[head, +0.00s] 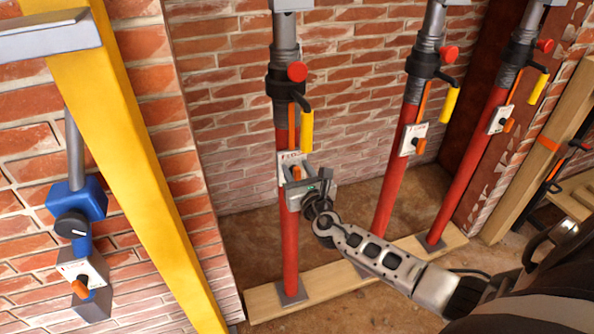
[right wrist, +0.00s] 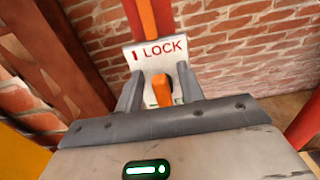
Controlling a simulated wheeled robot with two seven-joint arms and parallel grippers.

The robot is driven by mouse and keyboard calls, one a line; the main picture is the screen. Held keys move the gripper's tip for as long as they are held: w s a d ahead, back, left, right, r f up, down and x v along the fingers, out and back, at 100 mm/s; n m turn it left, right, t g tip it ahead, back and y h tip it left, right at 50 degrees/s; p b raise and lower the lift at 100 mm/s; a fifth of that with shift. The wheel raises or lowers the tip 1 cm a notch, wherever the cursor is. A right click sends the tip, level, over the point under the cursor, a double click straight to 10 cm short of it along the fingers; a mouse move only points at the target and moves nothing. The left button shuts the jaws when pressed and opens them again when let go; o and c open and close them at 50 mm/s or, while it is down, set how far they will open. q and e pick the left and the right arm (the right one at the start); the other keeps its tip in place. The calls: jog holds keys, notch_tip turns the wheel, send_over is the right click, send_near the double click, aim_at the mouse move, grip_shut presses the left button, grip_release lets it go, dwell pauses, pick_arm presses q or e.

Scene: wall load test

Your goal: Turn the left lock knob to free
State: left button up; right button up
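The left lock knob (head: 297,173) is an orange bar knob on a white plate (head: 284,161) on the left red post (head: 289,244). In the right wrist view the orange knob (right wrist: 162,90) stands roughly upright in the picture, below the word LOCK on the plate (right wrist: 158,50). My right gripper (head: 310,180) is at this plate. In the right wrist view its two fingers (right wrist: 158,92) stand either side of the knob, with a narrow gap on each side. It is open. My left gripper is not in view.
Two more red posts, the middle one (head: 392,187) and the right one (head: 467,170), carry similar knobs. Yellow handles (head: 307,131) hang from the posts. A yellow beam (head: 130,150) and a blue box with a black dial (head: 72,224) stand left. Brick wall lies behind.

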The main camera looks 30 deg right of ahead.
jog(key=shift+w, duration=0.2)
grip_shut()
